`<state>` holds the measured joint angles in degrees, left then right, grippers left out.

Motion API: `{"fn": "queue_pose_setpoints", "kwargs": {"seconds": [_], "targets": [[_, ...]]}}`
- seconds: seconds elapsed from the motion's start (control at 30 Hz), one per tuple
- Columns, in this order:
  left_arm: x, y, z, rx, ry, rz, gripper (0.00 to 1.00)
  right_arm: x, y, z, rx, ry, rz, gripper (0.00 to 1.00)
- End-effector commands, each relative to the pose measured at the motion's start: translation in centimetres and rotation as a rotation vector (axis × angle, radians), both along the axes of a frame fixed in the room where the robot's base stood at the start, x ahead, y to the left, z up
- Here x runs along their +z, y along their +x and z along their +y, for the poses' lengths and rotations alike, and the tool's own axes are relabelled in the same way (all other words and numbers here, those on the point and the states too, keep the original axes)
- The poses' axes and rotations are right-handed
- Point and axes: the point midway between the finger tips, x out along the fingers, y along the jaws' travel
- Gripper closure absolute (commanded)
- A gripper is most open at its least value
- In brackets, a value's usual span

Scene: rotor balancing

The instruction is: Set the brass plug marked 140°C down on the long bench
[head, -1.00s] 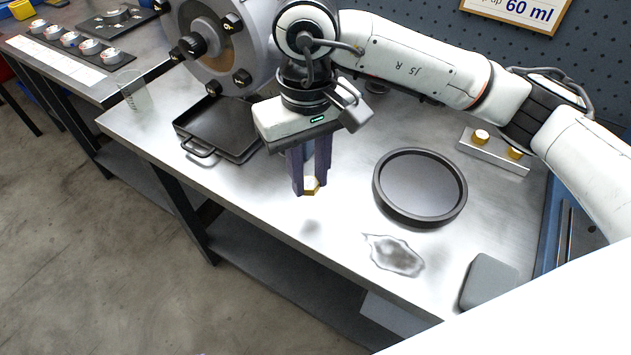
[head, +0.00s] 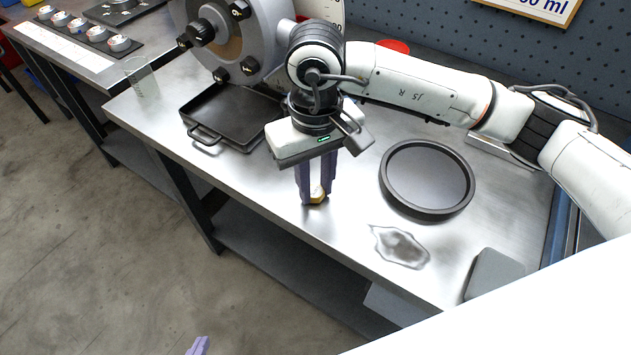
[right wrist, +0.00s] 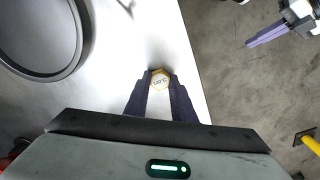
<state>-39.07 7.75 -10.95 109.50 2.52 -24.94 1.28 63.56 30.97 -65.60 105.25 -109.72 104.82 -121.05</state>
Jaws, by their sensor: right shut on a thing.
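My right gripper (head: 315,197) is shut on a brass plug (head: 317,199), pointing down over the long bench (head: 250,185) near its front edge. The plug is at or just above the bench top; I cannot tell if it touches. In the right wrist view the plug (right wrist: 160,80) sits between the dark fingertips, its pale face up with a small temperature mark, too blurred to read surely. My left gripper (head: 198,346) shows only a purple tip at the bottom of the head view. In the right wrist view it (right wrist: 266,36) is over the floor, away from the bench.
A round black dish (head: 428,178) and a shiny puddle-like patch (head: 400,247) lie right of the plug. A black square pan (head: 228,118) stands to the left, with a beaker (head: 141,80) beyond. A grey pad (head: 494,276) is at the right. Bare bench surrounds the plug.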

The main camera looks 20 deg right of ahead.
Motion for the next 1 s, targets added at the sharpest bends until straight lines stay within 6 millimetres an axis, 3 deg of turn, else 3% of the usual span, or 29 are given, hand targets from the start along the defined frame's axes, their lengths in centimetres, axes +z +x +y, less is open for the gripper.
{"fn": "queue_pose_setpoints", "kwargs": {"seconds": [0.03, 0.13, 0.43, 0.6, 0.63, 1.0], "targets": [[-0.2, -0.1, 0.0, 0.000, 0.001, 0.003, 1.00, -0.1, 0.0, 0.0, 0.000, 0.000, 0.000, 0.74], [-0.2, -0.3, 0.0, 0.000, 0.001, 0.007, 1.00, 0.0, 0.0, 0.0, 0.000, 0.000, 0.000, 0.59], [-0.2, -0.4, 0.1, 0.000, 0.001, 0.010, 1.00, 0.1, 0.0, 0.0, 0.000, 0.000, 0.000, 0.59], [1.3, -0.5, 0.1, 0.001, 0.002, 0.011, 1.00, 1.3, 0.0, 0.0, 0.000, 0.001, 0.001, 0.59], [0.6, -0.4, 0.1, 0.000, 0.001, 0.009, 1.00, 1.5, 0.1, 0.0, 0.000, 0.002, -0.004, 0.59], [-0.7, -0.5, 0.1, 0.000, 0.002, 0.011, 1.00, 9.5, 0.1, 0.1, 0.001, 0.002, -0.004, 0.59]]}}
